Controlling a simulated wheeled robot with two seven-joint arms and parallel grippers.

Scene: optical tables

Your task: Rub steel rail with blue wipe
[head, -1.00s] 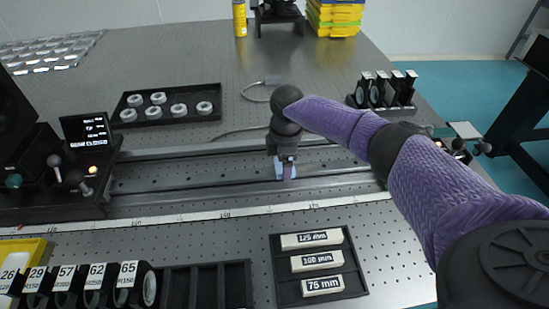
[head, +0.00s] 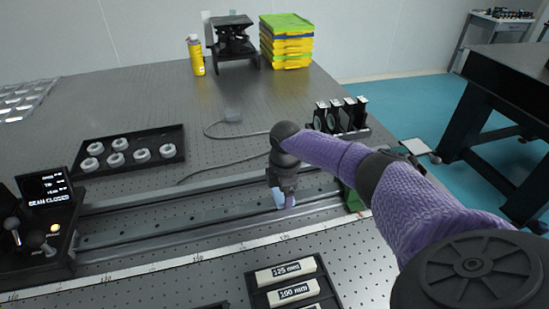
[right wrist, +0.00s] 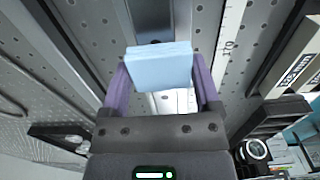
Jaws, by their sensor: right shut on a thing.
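The blue wipe (right wrist: 158,66) is a pale blue folded pad held between the two purple fingers of my right gripper (right wrist: 160,88) in the right wrist view. In the head view my right gripper (head: 284,196) points down at the steel rail (head: 190,222), with the wipe (head: 278,197) at its tips. The wipe is at the front part of the rail, toward its right half; it looks to be on or very close to it, and I cannot tell whether they touch. The rail runs across the table. My left gripper is not in view.
A black tray of white rings (head: 128,150) lies behind the rail at left. A display box (head: 45,190) stands at the rail's left end. Black lens holders (head: 340,117) stand behind at right. A tray with labelled bars (head: 290,282) lies in front. A cable crosses behind the rail.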

